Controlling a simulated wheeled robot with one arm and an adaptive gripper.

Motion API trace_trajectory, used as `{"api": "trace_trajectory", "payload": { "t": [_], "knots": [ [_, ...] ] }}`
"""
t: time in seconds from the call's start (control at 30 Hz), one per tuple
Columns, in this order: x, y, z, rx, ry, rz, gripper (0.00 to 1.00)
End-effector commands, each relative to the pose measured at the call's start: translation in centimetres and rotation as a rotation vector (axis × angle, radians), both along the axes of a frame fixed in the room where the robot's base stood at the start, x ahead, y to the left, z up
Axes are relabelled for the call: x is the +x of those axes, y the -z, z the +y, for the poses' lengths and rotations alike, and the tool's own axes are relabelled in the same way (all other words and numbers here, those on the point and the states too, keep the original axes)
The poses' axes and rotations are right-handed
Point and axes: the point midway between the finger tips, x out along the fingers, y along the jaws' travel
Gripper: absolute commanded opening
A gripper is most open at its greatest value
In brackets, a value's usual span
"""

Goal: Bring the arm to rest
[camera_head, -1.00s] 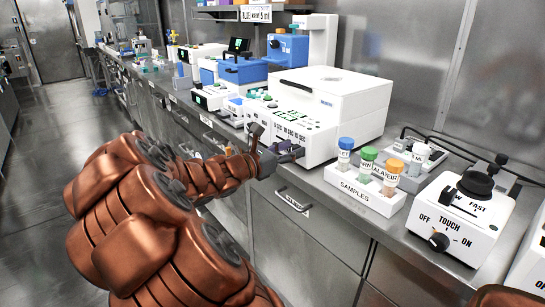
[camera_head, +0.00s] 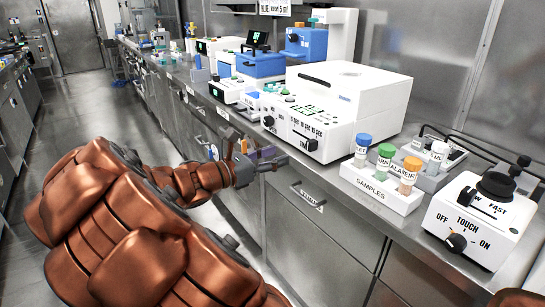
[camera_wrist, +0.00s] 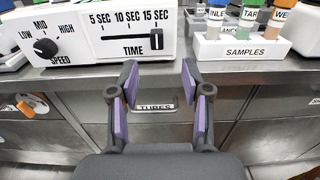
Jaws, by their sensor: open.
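My gripper (camera_head: 262,158) is at the end of my copper-coloured arm, in front of the drawers and just off the bench's front edge in the head view. In the wrist view my gripper (camera_wrist: 158,85) shows two dark fingers with purple pads, spread apart with nothing between them. Behind the gap lies the bench's front edge and a drawer labelled TUBES (camera_wrist: 154,107). The gripper touches nothing that I can see.
The steel bench (camera_head: 350,210) bears a white machine with a time slider (camera_head: 352,95), a SAMPLES rack (camera_head: 378,188) with capped vials, and a TOUCH/ON/OFF mixer (camera_head: 478,220). Further equipment stands along the bench. The floor aisle (camera_head: 95,115) at left is clear.

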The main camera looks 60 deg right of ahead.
Motion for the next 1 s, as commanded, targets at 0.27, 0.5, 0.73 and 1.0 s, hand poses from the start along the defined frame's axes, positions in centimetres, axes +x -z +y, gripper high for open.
{"api": "trace_trajectory", "payload": {
  "t": [0.27,0.5,0.73,1.0],
  "knots": [
    [0.2,0.0,0.3,0.0,-0.001,0.0,0.48],
    [0.1,0.0,0.3,0.0,0.0,0.0,0.48],
    [0.1,-0.1,0.3,0.001,0.001,-0.004,0.48],
    [-2.9,-2.7,3.6,0.063,0.082,-0.251,0.48]
  ]
}}
